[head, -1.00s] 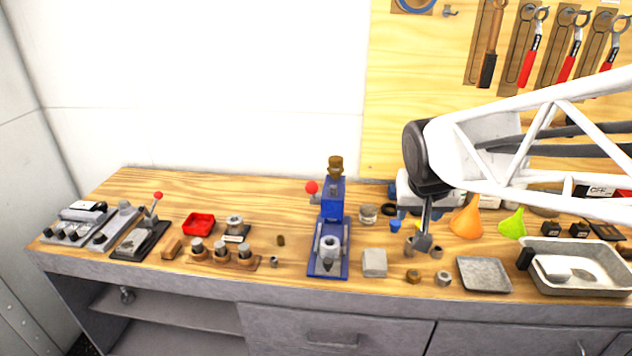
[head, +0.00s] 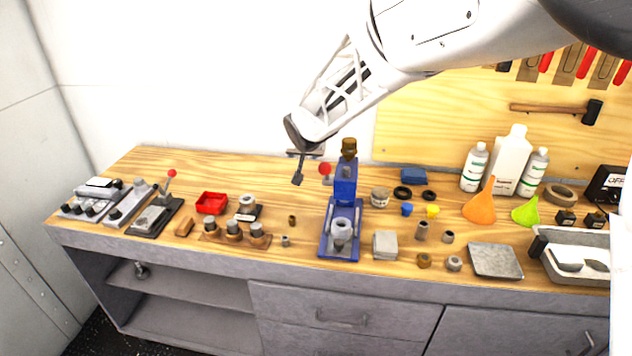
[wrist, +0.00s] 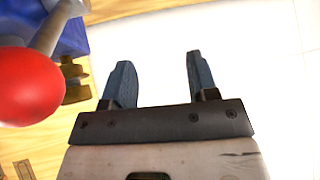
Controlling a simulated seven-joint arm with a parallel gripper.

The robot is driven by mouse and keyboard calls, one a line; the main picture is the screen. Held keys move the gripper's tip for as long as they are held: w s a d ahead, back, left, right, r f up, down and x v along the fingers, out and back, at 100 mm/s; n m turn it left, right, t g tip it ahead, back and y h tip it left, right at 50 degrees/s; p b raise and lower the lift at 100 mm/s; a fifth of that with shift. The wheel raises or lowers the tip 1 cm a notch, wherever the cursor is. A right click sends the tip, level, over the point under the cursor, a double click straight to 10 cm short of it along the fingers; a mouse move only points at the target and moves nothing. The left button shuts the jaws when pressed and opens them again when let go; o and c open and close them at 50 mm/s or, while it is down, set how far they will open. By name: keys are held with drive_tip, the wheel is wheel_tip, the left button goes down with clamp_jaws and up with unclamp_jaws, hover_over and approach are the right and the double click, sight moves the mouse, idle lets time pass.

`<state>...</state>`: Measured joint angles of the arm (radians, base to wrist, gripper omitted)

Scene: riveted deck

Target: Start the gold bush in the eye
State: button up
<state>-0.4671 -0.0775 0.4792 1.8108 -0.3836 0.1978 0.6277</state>
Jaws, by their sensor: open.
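A small dark gold bush (head: 292,220) stands on the bench left of the blue press (head: 346,190). A wider brass-coloured ring (head: 424,260) lies right of the press; I cannot tell for certain which of the two is the gold bush. A grey part with a round top (head: 341,228), possibly the eye, sits on the press base; its bore is too small to make out. My gripper (head: 297,180) is in the air left of the press head, above the bench. In the wrist view my gripper (wrist: 160,80) is open, with nothing between its fingers.
The press's red lever ball (head: 325,169) is close beside my gripper and looms large in the wrist view (wrist: 30,88). A wooden block with several grey-topped pieces (head: 236,238), a red tray (head: 211,203) and a grey block (head: 385,245) stand around the press.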

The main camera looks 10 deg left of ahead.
drive_tip(key=s+a+f+g, duration=0.1)
drive_tip(key=s+a+f, duration=0.15)
drive_tip(key=f, duration=0.35)
drive_tip(key=g+h, duration=0.2)
drive_tip(key=g, duration=0.1)
approach(292, 217)
drive_tip(key=shift+f+n, duration=0.4)
drive_tip(key=shift+f, duration=0.5)
drive_tip(key=shift+w, duration=0.1)
drive_tip(key=shift+x, duration=1.25)
drive_tip(key=shift+w+f, duration=0.1)
drive_tip(key=shift+x, duration=2.5)
drive_tip(key=shift+w, duration=0.15)
